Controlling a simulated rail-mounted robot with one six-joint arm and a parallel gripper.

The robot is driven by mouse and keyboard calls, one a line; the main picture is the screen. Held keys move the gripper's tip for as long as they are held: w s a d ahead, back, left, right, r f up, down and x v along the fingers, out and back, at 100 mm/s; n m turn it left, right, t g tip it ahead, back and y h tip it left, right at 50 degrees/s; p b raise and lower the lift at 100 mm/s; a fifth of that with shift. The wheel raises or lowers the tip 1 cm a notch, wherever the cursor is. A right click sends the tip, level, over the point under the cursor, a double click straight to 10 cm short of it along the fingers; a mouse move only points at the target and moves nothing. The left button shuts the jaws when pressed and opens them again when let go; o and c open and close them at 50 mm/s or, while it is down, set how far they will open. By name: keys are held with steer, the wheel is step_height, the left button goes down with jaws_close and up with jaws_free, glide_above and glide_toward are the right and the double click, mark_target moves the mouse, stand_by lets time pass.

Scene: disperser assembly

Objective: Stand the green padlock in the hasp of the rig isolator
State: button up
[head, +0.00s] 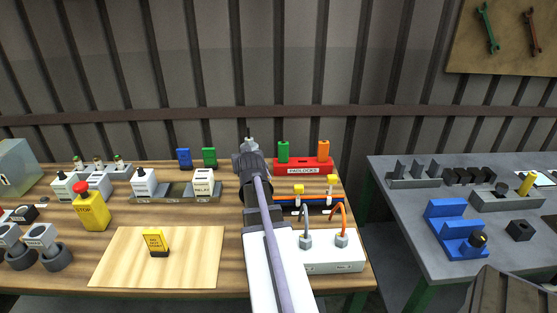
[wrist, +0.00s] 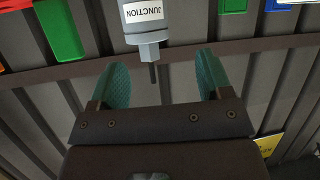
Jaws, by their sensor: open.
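A green block-shaped padlock (head: 283,152) stands in the red rack (head: 303,165) marked PADLOCKS, to the right of my gripper. In the wrist view a large green block (wrist: 60,30) shows at upper left, seemingly the same one. Another green block (head: 209,157) stands left of my gripper. My gripper (wrist: 158,80) is open at the back of the bench, its teal fingers apart. A grey part labelled JUNCTION (wrist: 145,14) shows beyond and between the fingertips, and I cannot tell that it touches them. I cannot make out the rig isolator's hasp for certain.
An orange block (head: 323,150) shares the rack, and a blue block (head: 184,158) stands at back left. A white box with cables (head: 336,266) is right of my arm. A yellow sign (head: 155,242) stands on a wooden board (head: 110,270). A grey table (head: 400,210) is at right.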

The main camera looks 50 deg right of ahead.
steer(key=s+d+r+m+h, duration=0.25)
steer(key=s+d+h, duration=0.2)
steer(key=d, duration=0.35)
steer(key=y, duration=0.2)
glide_toward(284, 147)
steer(key=shift+g, duration=0.4)
steer(key=x, duration=0.2)
steer(key=b+x, duration=0.1)
steer(key=x, duration=0.1)
steer(key=b+x, duration=0.1)
steer(key=x, duration=0.1)
steer(key=shift+w+a+r, duration=0.1)
steer(key=shift+w+r, duration=0.25)
steer(key=shift+w, duration=0.05)
steer(key=b+x, duration=0.1)
steer(key=x, duration=0.4)
steer(key=shift+s+f+b, duration=0.1)
steer(key=shift+f+b, duration=0.05)
steer(key=shift+b, duration=0.25)
steer(key=shift+c, duration=0.3)
steer(key=c, duration=1)
step_height(284, 147, up, 11)
steer(key=p, duration=1)
steer(key=shift+f, duration=0.55)
